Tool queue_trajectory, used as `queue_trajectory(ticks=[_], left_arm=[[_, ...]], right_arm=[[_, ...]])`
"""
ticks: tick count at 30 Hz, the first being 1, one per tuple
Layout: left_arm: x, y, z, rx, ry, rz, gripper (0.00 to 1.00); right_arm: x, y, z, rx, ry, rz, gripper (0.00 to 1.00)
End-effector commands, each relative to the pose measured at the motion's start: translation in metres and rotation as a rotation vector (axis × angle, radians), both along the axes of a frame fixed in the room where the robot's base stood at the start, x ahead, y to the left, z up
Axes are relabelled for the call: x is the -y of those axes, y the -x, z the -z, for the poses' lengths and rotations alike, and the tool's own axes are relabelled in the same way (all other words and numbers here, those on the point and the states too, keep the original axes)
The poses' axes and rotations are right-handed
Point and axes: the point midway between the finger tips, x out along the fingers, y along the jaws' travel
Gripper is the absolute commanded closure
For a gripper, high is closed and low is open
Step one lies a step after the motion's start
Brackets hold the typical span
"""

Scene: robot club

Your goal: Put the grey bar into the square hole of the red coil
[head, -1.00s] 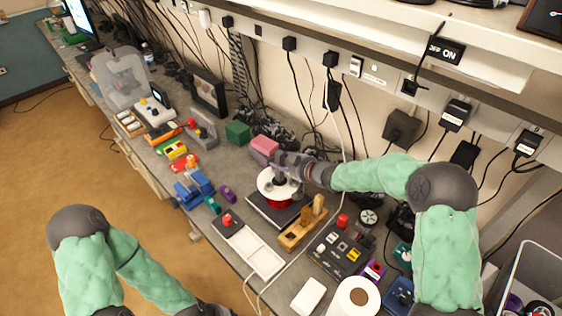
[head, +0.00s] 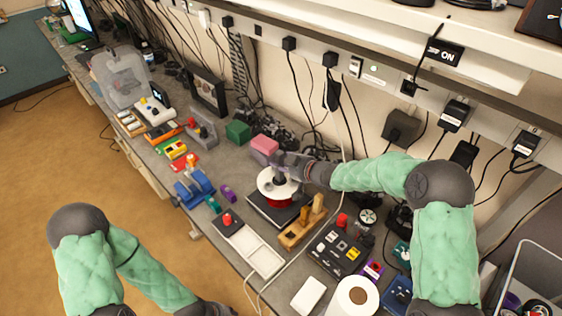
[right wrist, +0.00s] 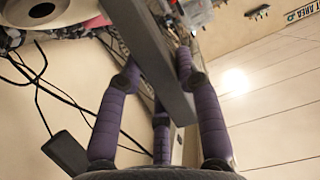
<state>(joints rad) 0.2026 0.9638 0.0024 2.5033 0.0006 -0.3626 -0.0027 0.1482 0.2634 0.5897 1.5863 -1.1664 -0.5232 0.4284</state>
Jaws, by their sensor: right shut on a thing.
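The red coil (head: 281,202) has a white round top flange (head: 265,187) and sits on a dark square base (head: 262,210) on the bench. My right gripper (head: 280,162) is just above and behind the coil. In the right wrist view its purple fingers are closed around the long grey bar (right wrist: 150,55). There the white flange with a dark opening (right wrist: 42,10) shows at the upper left, apart from the bar. The bar's far end and the hole's inside are hard to make out. My left arm is at the lower left; its gripper is out of view.
A pink block (head: 264,143) and a green block (head: 237,131) stand behind the coil. A wooden stand (head: 300,232) and a white tray (head: 258,256) are in front. A white roll (head: 357,297) is at the front right. Cables hang along the wall behind.

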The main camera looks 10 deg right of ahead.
Motion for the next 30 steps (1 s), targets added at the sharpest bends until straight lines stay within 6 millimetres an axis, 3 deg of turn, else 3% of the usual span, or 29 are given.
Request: queue_trajectory(ticks=[30], left_arm=[[0.0000,0.0001,0.0041,0.000,0.000,0.000,0.60]], right_arm=[[0.0001,-0.0010,0.0071,0.004,-0.001,0.001,1.00]])
